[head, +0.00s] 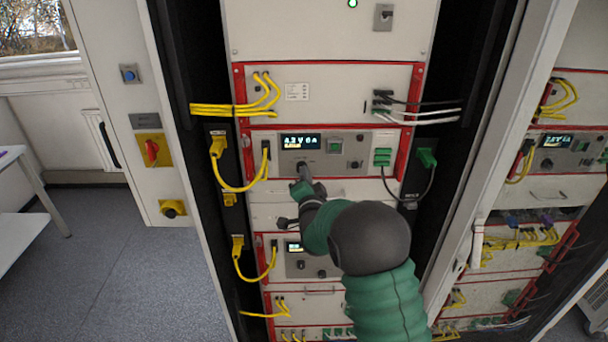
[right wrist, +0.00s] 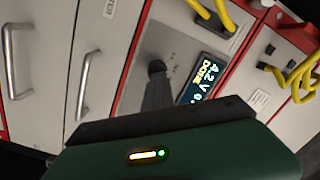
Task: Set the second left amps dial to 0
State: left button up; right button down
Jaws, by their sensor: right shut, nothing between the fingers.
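The upper cycler module in the left rack has a dark display (head: 300,142) with lit digits. In the right wrist view this display (right wrist: 203,78) shows about "4.2 V" and "DONE". My right gripper (head: 304,170) is shut just below the display, over the panel's dial area. In the right wrist view a round black dial (right wrist: 156,67) sits at the tips of my right gripper (right wrist: 156,82); I cannot tell whether they touch. Its pointer setting and label are not readable. A lower module (head: 310,262) has its own display and small dark dials, partly behind my right arm. My left gripper is not in view.
Yellow cables (head: 240,184) loop at the modules' left side. Silver handles (right wrist: 85,85) stick out of the panels. A second rack (head: 545,190) stands to the right. Open floor (head: 110,270) lies at the left.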

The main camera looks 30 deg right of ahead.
jog(key=shift+w+r, duration=0.15)
jog(key=shift+r, duration=0.15)
